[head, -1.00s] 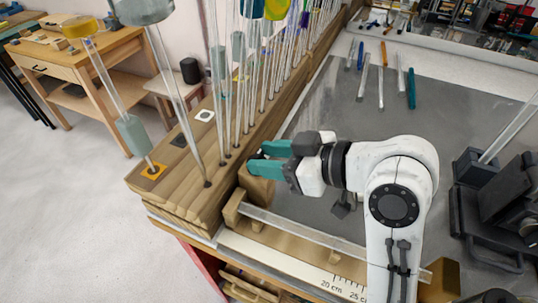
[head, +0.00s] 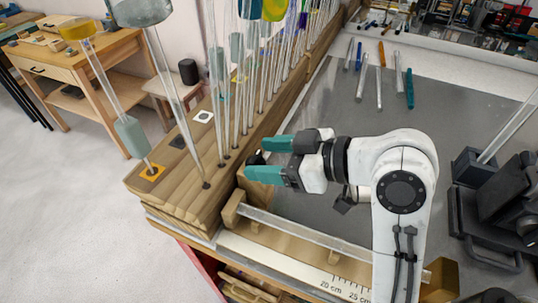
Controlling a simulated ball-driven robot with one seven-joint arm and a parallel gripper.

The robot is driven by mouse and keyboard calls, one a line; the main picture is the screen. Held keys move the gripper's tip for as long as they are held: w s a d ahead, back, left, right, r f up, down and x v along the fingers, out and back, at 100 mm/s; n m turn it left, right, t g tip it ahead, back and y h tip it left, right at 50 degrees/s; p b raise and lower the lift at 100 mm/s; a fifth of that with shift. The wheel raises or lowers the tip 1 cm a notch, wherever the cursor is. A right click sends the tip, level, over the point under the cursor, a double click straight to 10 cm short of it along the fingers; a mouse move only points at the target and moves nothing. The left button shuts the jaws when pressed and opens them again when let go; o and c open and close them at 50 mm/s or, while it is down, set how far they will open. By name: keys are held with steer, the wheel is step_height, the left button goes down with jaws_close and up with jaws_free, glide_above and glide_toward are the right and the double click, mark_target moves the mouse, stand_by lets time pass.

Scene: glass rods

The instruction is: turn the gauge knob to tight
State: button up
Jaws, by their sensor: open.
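A small dark knob-like piece (head: 256,157) shows in the head view at the left end of the bench, by a wooden block (head: 258,191). It looks like the gauge knob, but its marks and setting are too small to read. My gripper (head: 258,160) has teal fingers and points left. It is open, with one fingertip above and one below the dark piece in the picture. I cannot tell whether either finger touches it. The lower finger partly hides the block.
A wooden rack (head: 190,190) of upright glass rods stands close to the left of my gripper. A clear rod (head: 300,233) lies in a holder in front, above a centimetre scale (head: 340,285). Loose rods (head: 379,88) lie on the grey mat (head: 330,95) behind.

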steer(key=p+v, duration=0.4)
steer(key=v, duration=0.6)
steer(key=shift+d+r+p, duration=0.15)
steer(key=shift+d+p, duration=0.2)
steer(key=shift+d, duration=0.05)
steer(key=shift+s, duration=0.15)
